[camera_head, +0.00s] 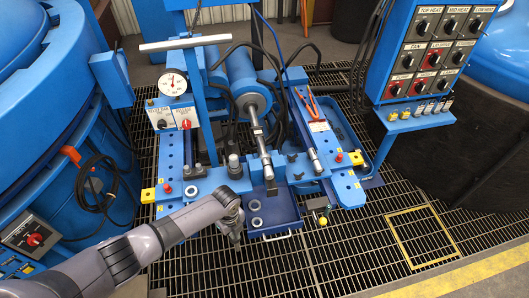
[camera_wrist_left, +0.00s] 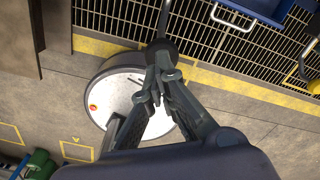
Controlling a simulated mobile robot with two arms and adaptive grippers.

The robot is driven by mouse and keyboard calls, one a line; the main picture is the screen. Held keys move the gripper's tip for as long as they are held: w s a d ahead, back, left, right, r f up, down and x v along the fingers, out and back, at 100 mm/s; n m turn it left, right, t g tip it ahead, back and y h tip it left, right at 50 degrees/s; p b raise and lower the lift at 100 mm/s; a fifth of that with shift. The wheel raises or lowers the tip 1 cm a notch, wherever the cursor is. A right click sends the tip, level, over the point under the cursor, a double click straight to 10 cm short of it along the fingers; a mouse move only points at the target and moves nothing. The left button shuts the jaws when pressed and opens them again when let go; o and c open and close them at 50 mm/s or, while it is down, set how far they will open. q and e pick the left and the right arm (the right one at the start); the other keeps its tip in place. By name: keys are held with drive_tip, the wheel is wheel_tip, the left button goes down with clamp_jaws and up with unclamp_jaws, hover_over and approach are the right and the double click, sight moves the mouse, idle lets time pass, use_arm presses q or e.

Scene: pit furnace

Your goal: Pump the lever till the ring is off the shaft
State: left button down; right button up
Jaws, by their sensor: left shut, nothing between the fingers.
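A blue press frame stands on the grating, with a metal shaft (camera_head: 263,148) running from a blue cylinder (camera_head: 244,84) toward the front crossbeam (camera_head: 215,181). A light collar, perhaps the ring, sits around the shaft (camera_head: 257,131); I cannot be sure it is the task's ring. A short rod with a yellow knob (camera_head: 322,221), possibly the lever, stands at the front right of the frame. My left gripper (camera_head: 236,241) is shut and empty, pointing down left of the blue tray; its fingers also show closed in the left wrist view (camera_wrist_left: 160,75). My right gripper is out of view.
A gauge (camera_head: 172,84) and white T-bar (camera_head: 186,43) stand at the left of the press. A control panel (camera_head: 435,54) stands right. The grating around the yellow square (camera_head: 423,234) is clear.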

use_arm(q)
drive_tip(key=shift+f, duration=0.1)
wheel_tip(320, 180, down, 11)
drive_tip(key=s+b, duration=0.2)
drive_tip(key=b, duration=0.6)
drive_tip(key=shift+s+d, duration=0.3)
drive_tip(key=shift+d, duration=0.05)
drive_tip(key=r+p, duration=0.2)
drive_tip(key=r, duration=0.1)
drive_tip(key=w+r+p, duration=0.1)
drive_tip(key=r+p, duration=0.2)
drive_tip(key=r, duration=0.1)
drive_tip(key=w+r+p, duration=0.1)
drive_tip(key=r+p, duration=0.2)
drive_tip(key=r, duration=0.1)
drive_tip(key=shift+w+a+r, duration=0.15)
drive_tip(key=shift+w+a, duration=0.05)
drive_tip(key=shift+a, duration=0.2)
